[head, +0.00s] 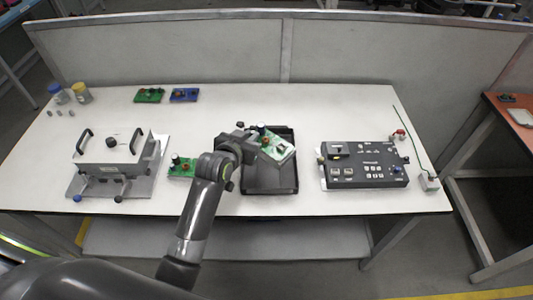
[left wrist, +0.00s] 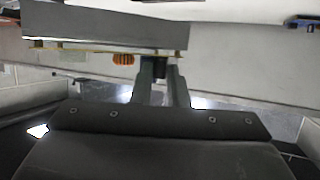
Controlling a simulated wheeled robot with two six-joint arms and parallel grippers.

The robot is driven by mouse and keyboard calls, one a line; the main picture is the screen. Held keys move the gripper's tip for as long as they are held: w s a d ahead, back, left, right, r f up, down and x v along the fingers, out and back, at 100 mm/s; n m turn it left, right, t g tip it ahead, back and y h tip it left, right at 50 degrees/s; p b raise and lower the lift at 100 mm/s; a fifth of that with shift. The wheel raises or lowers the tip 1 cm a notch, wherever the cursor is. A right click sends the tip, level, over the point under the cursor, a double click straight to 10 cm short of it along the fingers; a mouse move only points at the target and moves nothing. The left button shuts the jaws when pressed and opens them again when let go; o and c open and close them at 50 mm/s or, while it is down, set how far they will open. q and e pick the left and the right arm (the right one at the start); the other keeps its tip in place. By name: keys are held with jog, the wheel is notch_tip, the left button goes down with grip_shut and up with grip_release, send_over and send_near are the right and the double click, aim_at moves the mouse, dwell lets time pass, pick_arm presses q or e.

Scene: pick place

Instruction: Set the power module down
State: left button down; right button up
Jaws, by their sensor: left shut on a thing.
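The power module (head: 278,147) is a green circuit board with a pale block and a dark cylinder on it. My left gripper (head: 258,141) is shut on its left side and holds it tilted over the black tray (head: 268,190). In the left wrist view the module (left wrist: 105,32) shows from close by as a grey block over a thin board edge, with an orange part below. The gripper fingers (left wrist: 163,85) reach up to it there. I cannot tell the height of the module above the tray. My right gripper is in neither view.
A green board (head: 181,168) lies left of the tray, partly behind my arm. A silver fixture (head: 115,160) stands at the left and a dark control box (head: 364,165) at the right. Green (head: 148,96) and blue (head: 184,95) boards lie at the back. The back middle is clear.

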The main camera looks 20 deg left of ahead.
pick_arm(q)
notch_tip(320, 180, down, 10)
jog(key=shift+r, duration=0.1)
dwell(0.4)
jog(key=shift+d, duration=0.1)
jog(key=shift+f, duration=0.25)
jog(key=c, duration=1.4)
grip_release()
jog(key=shift+c, duration=0.2)
jog(key=shift+r, duration=0.25)
jog(key=shift+s, duration=0.3)
jog(key=v, duration=1.1)
jog(key=shift+s+b, duration=0.2)
jog(key=shift+b, duration=0.2)
